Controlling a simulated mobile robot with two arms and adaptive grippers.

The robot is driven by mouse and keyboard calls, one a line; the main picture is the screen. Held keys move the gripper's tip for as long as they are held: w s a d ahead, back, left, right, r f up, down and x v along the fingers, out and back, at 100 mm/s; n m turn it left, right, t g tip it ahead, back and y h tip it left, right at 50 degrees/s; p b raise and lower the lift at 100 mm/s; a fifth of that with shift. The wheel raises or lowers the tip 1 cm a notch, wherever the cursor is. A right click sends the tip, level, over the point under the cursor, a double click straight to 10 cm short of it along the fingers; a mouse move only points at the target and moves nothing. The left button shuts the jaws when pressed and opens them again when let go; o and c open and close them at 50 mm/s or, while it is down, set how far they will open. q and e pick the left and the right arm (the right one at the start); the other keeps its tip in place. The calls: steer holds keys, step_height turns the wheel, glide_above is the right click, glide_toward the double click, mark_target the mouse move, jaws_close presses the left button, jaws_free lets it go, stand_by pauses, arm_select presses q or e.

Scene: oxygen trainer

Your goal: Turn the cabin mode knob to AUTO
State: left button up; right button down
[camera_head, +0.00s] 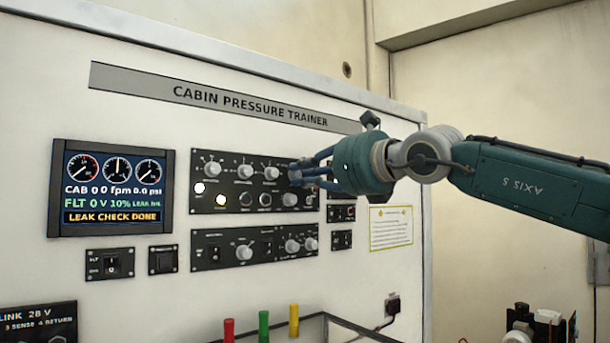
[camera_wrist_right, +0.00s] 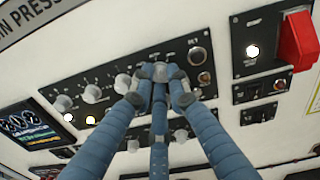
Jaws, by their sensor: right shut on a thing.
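The upper black control panel (camera_head: 228,184) on the white trainer carries a row of grey knobs, including one at the left (camera_head: 212,170) and one at the middle (camera_head: 271,173). My right gripper (camera_head: 296,174) comes in from the right and is at the panel's upper right end. In the right wrist view its three blue fingers (camera_wrist_right: 160,84) are closed together around a grey knob (camera_wrist_right: 160,71) in the panel's upper row. The fingers cover most of this knob, so its pointer and label cannot be read. My left gripper is in neither view.
A display (camera_head: 113,188) at the left reads LEAK CHECK DONE. A lower panel (camera_head: 264,251) with knobs sits below. A red guard (camera_wrist_right: 298,40) is right of the fingers in the wrist view. Red, green and yellow posts (camera_head: 263,328) stand at the bottom.

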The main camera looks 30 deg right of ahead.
steer(key=shift+w+f+n+h+p, duration=0.1)
steer(key=shift+f+n+h+p, duration=0.05)
steer(key=shift+n, duration=2.3)
steer(key=shift+f+n+h+p, duration=0.15)
steer(key=shift+n, duration=2.3)
steer(key=c, duration=1.7)
jaws_free()
steer(key=shift+d+r, duration=0.1)
steer(key=shift+r, duration=0.1)
